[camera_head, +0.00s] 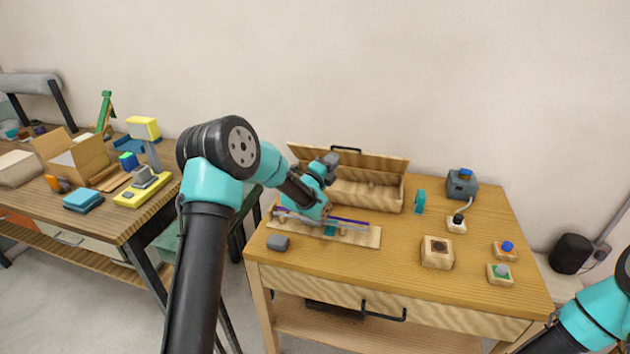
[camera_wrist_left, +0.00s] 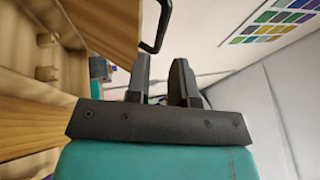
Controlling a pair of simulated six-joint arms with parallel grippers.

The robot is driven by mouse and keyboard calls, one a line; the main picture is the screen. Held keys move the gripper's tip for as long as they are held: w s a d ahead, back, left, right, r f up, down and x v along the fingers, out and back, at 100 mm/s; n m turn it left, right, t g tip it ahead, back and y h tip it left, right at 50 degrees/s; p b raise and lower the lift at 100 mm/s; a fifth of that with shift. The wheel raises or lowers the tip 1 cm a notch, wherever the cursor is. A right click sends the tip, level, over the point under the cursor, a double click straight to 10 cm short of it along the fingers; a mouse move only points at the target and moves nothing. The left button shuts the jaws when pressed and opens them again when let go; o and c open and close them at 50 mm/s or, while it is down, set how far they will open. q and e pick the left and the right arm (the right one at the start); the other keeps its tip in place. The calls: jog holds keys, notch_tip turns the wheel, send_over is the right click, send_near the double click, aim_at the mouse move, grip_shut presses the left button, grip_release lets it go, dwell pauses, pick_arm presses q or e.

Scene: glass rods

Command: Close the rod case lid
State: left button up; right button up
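The wooden rod case (camera_head: 366,195) stands at the back left of the table, with its lid (camera_head: 380,162) raised and leaning back. A black handle (camera_head: 346,149) is on the lid's top edge. My left gripper (camera_head: 331,160) is at the left part of the case, in front of the raised lid. In the left wrist view its two fingers (camera_wrist_left: 160,80) stand apart with a narrow empty gap. The lid (camera_wrist_left: 105,25) and its handle (camera_wrist_left: 158,25) are close by the fingers there. Whether they touch the lid cannot be told. My right gripper is out of view.
A wooden rack (camera_head: 362,238) with glass rods lies in front of the case, partly under my left arm. A teal piece (camera_head: 420,201), button boxes and a wooden socket block (camera_head: 437,252) stand to the right.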

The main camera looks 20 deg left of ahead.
pick_arm(q)
jog(key=v, duration=0.9)
jog(key=shift+s, duration=0.25)
